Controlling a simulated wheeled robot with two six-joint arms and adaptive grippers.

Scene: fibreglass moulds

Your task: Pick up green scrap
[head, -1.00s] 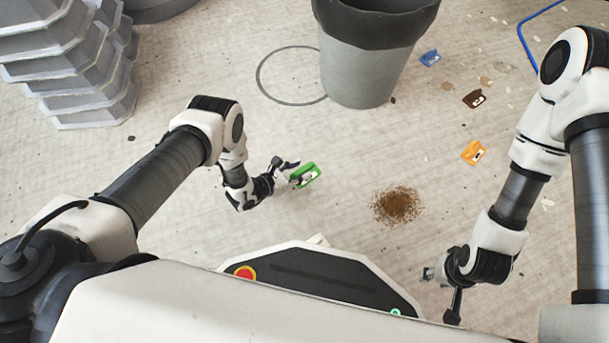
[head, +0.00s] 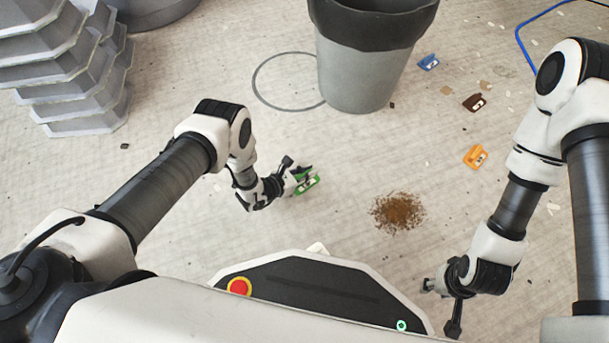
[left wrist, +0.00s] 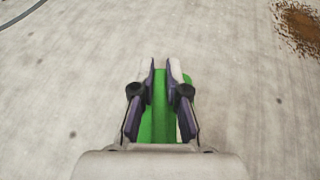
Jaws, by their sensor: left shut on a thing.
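The green scrap (head: 308,184) is at the fingers of my left gripper (head: 296,174), left of the middle of the head view. In the left wrist view the green scrap (left wrist: 160,112) lies between the two fingers of my left gripper (left wrist: 160,70), which are shut on it. Part of the scrap is hidden by the fingers and the wrist. My right gripper (head: 436,290) is low at the right in the head view, seen from above and away from the scrap; its fingers are too unclear to tell their opening.
A grey bin (head: 358,75) with a dark liner stands at the top. An orange scrap (head: 475,157), a brown scrap (head: 474,102) and a blue scrap (head: 429,62) lie at right. A brown granule pile (head: 398,211) is mid-floor. Stacked grey moulds (head: 75,75) stand at upper left.

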